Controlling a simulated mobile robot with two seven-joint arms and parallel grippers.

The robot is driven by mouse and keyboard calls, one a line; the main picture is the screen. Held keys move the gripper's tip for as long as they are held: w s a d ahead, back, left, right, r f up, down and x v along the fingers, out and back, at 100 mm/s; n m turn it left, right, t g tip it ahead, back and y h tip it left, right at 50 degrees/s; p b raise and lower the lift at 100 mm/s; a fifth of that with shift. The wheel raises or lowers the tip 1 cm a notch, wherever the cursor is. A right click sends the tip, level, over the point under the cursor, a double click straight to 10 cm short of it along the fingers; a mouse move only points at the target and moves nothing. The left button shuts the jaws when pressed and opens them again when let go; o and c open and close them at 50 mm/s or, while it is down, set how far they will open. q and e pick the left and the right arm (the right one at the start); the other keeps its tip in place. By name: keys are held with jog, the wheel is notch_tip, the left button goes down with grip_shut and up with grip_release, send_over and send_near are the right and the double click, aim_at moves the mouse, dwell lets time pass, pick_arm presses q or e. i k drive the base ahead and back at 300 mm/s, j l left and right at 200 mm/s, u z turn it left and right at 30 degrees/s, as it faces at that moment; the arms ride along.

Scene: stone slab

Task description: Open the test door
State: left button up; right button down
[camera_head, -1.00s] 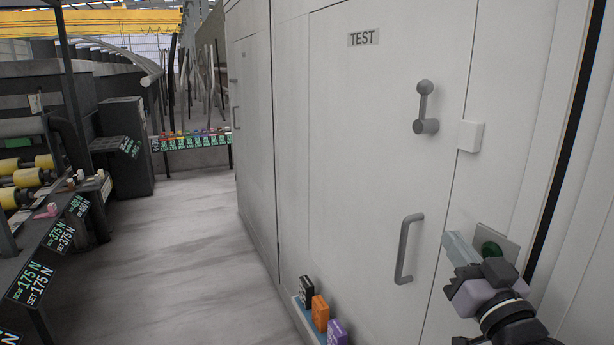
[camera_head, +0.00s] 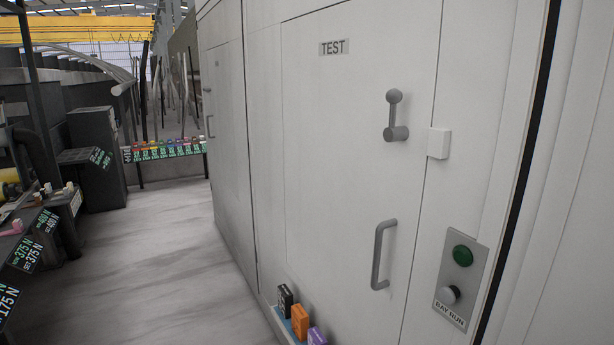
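The test door (camera_head: 340,160) is a white panel with a "TEST" label (camera_head: 334,47) near its top. It looks shut, flush with the white wall around it. A grey lever (camera_head: 396,116) sits on its upper right part, with one knob above the other. A grey bar handle (camera_head: 382,255) stands upright lower on the door's right side. Neither of my grippers shows in the head view now.
A "BAY RUN" plate (camera_head: 460,278) with a green button and a knob is right of the handle. A white box (camera_head: 439,143) sits beside the lever. Small coloured boxes (camera_head: 300,322) stand low at the wall. The floor (camera_head: 160,240) to the left is clear.

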aim_at(354, 197)
jog(key=i+j+z, duration=0.3)
jog(key=j+z, duration=0.3)
jog(key=i+j+z, duration=0.15)
jog(key=j+z, duration=0.45)
jog(key=i+j, duration=0.05)
jog(key=j, duration=0.05)
